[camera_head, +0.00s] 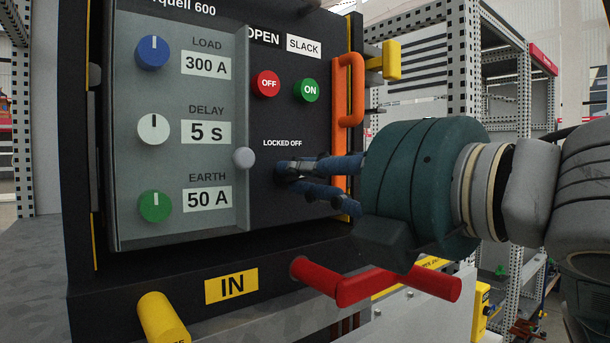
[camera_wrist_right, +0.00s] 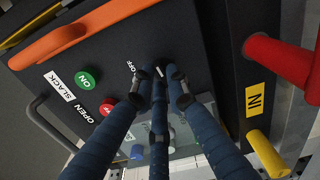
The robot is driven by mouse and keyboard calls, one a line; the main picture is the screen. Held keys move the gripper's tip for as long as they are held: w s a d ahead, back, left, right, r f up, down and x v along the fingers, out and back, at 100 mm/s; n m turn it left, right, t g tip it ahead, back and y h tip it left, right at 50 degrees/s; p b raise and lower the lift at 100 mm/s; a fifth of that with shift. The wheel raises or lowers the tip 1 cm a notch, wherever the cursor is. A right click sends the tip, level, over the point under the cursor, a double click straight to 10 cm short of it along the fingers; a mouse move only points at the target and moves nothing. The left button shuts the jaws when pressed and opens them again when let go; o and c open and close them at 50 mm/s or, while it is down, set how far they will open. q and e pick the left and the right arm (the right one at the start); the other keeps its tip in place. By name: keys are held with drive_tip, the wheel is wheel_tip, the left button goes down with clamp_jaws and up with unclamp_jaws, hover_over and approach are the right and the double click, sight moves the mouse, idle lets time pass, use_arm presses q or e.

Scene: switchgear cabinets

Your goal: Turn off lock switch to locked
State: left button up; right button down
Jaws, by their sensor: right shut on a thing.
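The lock switch (camera_head: 280,174) is a small dark knob on the black cabinet panel, below the white "LOCKED OFF" label (camera_head: 282,143). My right gripper (camera_head: 290,172) reaches in from the right and its blue fingers are shut on the switch. The fingers hide most of the switch, so I cannot tell its angle. In the right wrist view the fingers (camera_wrist_right: 160,82) converge at the panel, close to the "OFF" lettering (camera_wrist_right: 131,67). My left gripper is in neither view.
Above are a red OFF button (camera_head: 266,84) and a green ON button (camera_head: 307,90). An orange handle (camera_head: 350,90) stands at the panel's right edge. A red lever (camera_head: 375,287) sticks out below my gripper. A yellow handle (camera_head: 163,318) juts out lower left.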

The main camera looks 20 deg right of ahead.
drive_tip(key=shift+m, duration=0.6)
drive_tip(key=c, duration=1.7)
unclamp_jaws()
drive_tip(key=shift+d, duration=0.1)
drive_tip(key=v, duration=1.2)
